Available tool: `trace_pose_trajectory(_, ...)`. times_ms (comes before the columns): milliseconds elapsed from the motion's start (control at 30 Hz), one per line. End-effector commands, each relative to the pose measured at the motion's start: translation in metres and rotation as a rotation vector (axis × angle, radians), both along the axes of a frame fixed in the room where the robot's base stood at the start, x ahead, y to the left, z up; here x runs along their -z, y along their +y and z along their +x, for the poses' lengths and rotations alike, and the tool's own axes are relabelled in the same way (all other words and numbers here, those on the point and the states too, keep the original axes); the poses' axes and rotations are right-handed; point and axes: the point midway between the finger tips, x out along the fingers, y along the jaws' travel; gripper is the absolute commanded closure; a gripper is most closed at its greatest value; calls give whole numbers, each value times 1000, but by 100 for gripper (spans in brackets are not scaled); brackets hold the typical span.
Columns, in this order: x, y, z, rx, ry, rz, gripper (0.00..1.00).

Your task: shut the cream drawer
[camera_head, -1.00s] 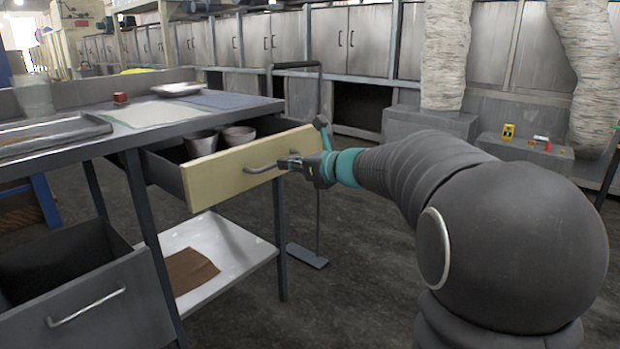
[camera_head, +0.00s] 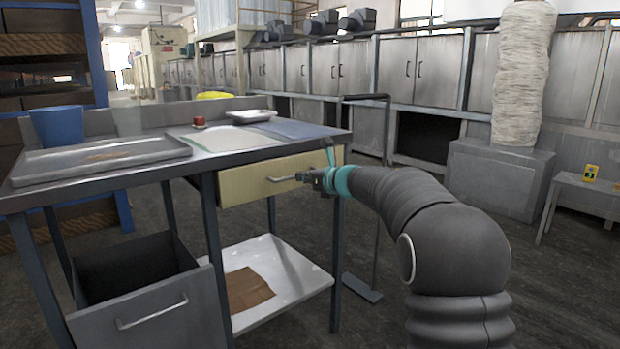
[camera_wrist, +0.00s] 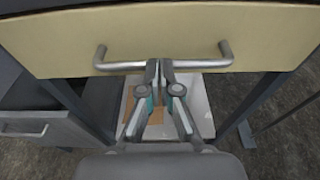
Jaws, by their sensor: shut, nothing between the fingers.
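The cream drawer (camera_head: 250,185) sits under the metal worktop, its front close to the table frame. I cannot tell whether it is fully flush. Its inside is hidden. Its grey bar handle (camera_head: 283,179) also shows in the wrist view (camera_wrist: 115,66), across the cream front (camera_wrist: 200,25). My gripper (camera_head: 312,179) is at the right part of the handle in the head view. In the wrist view my gripper (camera_wrist: 159,66) has its fingertips together over the middle of the handle, with nothing between them. Whether they touch it is unclear.
A grey lower drawer (camera_head: 130,298) stands open at left. The worktop (camera_head: 80,190) carries a tray, a blue bin, a small red object and a pale sheet. A lower white shelf (camera_head: 290,262) holds a brown cloth. A dark stand (camera_head: 362,288) is beside the table's right leg.

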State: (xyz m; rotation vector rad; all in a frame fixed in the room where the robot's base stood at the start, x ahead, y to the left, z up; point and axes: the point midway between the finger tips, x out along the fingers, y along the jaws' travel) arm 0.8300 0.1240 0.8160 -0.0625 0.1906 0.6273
Motion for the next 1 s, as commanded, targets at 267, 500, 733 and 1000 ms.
trace_pose_trajectory(267,-2,6,3,-1,-4,3,100)
trace_pose_trajectory(500,-4,9,2,-4,-7,5,100)
trace_pose_trajectory(733,-7,-7,-12,-3,-7,4,100)
trace_pose_trajectory(1000,-18,-43,-52,1,-5,1,100)
